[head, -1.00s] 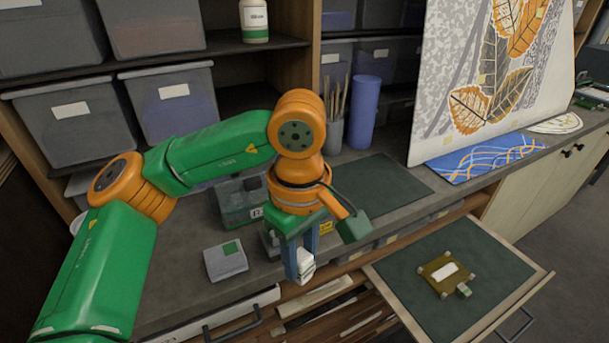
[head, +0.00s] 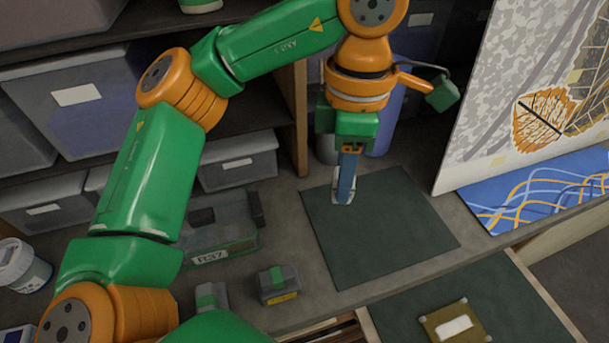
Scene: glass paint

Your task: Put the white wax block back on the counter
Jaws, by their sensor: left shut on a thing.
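My left gripper (head: 346,180) points down over the left back part of the dark green mat (head: 395,235) on the grey counter (head: 308,258). It is shut on the white wax block (head: 340,198), which shows as a pale strip around the lower end of the blue fingers. The fingers hide much of the block. I cannot tell whether the block touches the mat or hangs just above it. My right gripper is not in view.
A clear bin (head: 220,235) and a small grey box (head: 278,284) stand left of the mat. A blue patterned panel (head: 530,190) lies to the right. An open drawer (head: 510,300) with a tan piece (head: 455,325) is in front. Most of the mat is bare.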

